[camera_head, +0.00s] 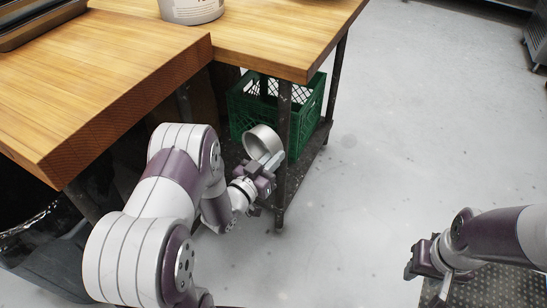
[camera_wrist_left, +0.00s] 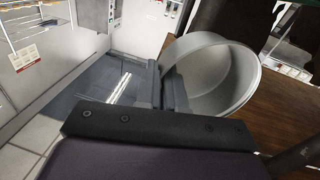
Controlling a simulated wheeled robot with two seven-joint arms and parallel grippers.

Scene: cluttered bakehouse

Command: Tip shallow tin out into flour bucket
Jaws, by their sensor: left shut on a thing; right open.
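My left gripper (camera_head: 268,166) is shut on the shallow tin (camera_head: 260,139), a round grey metal tin. It is held tilted on its side beside the table's front leg, below the tabletop. In the left wrist view the tin (camera_wrist_left: 235,65) shows its bare inner wall, gripped at its rim by the fingers (camera_wrist_left: 163,88); no contents can be made out. A white bucket (camera_head: 192,10) with partly visible lettering stands on the table at the top edge, cut off by the frame; I cannot tell whether it is the flour bucket. My right gripper (camera_head: 428,277) is open and empty at the lower right.
The wooden tabletop (camera_head: 130,70) has a thick edge above and left of the tin. A green crate (camera_head: 303,108) stands on the low shelf behind it. A dark tray (camera_head: 35,18) lies at the upper left. The grey floor (camera_head: 400,110) on the right is clear.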

